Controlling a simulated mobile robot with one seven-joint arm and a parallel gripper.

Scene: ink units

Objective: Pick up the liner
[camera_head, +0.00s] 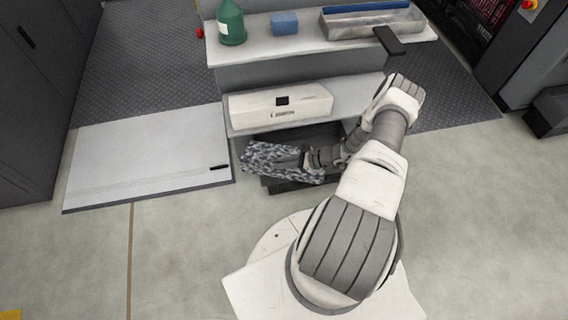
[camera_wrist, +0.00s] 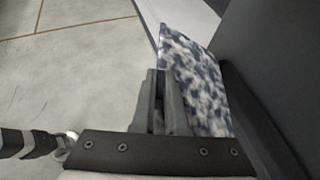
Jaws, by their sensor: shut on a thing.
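The liner (camera_head: 272,158) is a flat piece with a mottled blue, grey and white pattern. In the head view it lies low in front of the white shelf unit, to the left of my gripper (camera_head: 308,160). In the wrist view the liner (camera_wrist: 195,80) rises just beyond and to the right of my gripper (camera_wrist: 160,85). My gripper's dark fingers are closed together on the liner. The exact grip point is hidden by the fingers.
A white box (camera_head: 290,105) sits on the unit's lower shelf. The upper shelf (camera_head: 300,45) holds a green bottle (camera_head: 231,24), a blue block (camera_head: 284,22) and a metal tray (camera_head: 370,24). A flat pale panel (camera_head: 150,160) lies left. Floor in front is clear.

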